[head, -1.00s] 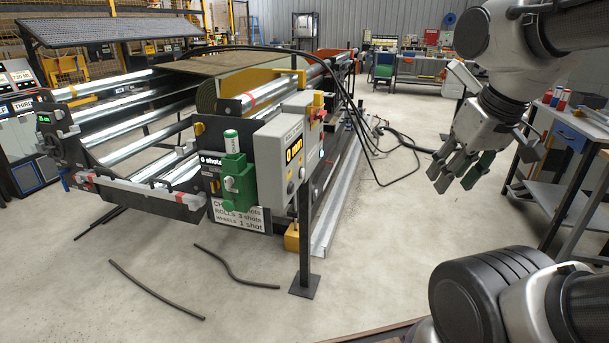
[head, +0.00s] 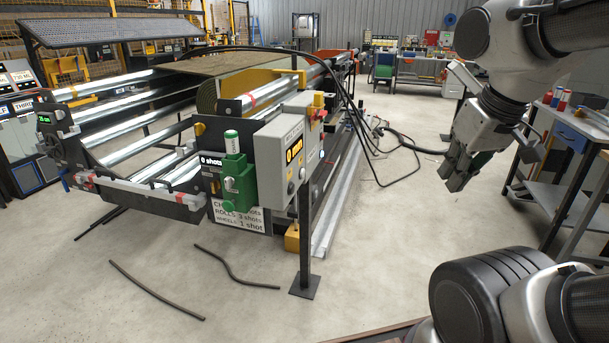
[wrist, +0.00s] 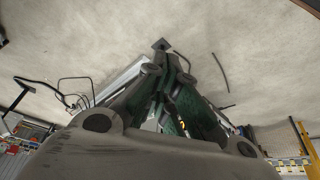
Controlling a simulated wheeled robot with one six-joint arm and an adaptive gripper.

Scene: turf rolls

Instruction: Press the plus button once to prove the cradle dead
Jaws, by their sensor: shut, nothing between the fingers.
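The cradle (head: 185,180) is a black-framed machine with shiny rollers and a turf roll, left of centre in the head view. I cannot tell which button is the plus. My gripper (head: 457,182) is shut and empty, in the air to the right of the box and well apart from it. In the wrist view the closed fingers (wrist: 165,70) hide most of the box.
A green dispenser (head: 239,180) hangs left of the box beside a "0 shots" display. Black cables (head: 365,140) loop down right of the box. A metal rail (head: 335,215) lies on the floor. A workbench (head: 570,140) stands at right. Open floor lies between box and gripper.

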